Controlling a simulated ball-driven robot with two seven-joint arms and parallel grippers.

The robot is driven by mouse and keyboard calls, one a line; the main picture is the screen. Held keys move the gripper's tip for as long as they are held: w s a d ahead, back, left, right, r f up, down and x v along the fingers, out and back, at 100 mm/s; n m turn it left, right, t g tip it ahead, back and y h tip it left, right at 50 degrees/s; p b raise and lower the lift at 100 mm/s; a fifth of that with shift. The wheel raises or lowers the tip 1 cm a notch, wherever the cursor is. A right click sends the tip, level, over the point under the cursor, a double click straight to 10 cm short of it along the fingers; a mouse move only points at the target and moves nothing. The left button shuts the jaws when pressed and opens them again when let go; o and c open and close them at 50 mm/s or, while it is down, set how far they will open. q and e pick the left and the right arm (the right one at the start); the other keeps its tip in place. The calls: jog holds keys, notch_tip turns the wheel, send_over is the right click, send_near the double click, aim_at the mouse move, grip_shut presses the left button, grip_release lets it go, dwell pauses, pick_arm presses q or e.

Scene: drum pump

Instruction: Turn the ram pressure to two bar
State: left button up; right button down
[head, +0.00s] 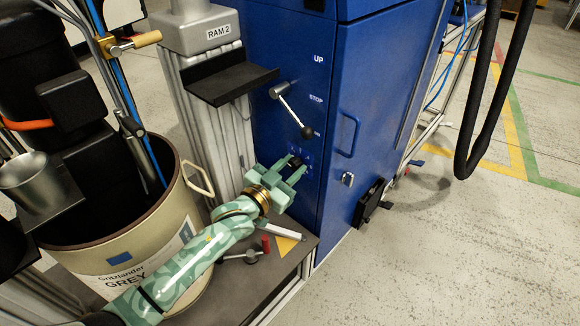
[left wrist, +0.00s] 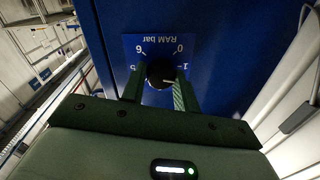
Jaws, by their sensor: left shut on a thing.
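The ram pressure knob (left wrist: 158,75) is a round black knob on a small blue dial plate (left wrist: 146,44) of the blue cabinet (head: 297,85). In the left wrist view the plate reads "RAM bar" upside down, with 0 and 1 at the right and 5 and 6 at the left. My left gripper (left wrist: 157,88) is shut on the knob, one finger on each side. In the head view my left gripper (head: 294,168) reaches the cabinet's lower front, where the knob shows small and dark. A short pale line shows at the knob's right; the lower scale is hidden. My right gripper is not in view.
A black-knobbed lever (head: 291,110) beside UP and STOP labels sits above my gripper. A cabinet door handle (head: 349,134) is to the right. A cream drum (head: 130,262) stands at left. A red item (head: 265,244) and a scraper-like tool (head: 283,231) lie below my arm.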

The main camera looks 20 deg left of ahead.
pick_arm(q)
jog(key=m+p, duration=0.1)
jog(key=m, duration=0.2)
jog(key=shift+m, duration=0.8)
jog(key=shift+f+m, duration=0.1)
jog(key=shift+m, duration=0.8)
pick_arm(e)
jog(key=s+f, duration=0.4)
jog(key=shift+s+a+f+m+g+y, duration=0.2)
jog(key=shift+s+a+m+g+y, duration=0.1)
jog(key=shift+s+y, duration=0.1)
pick_arm(q)
jog(key=o, duration=1)
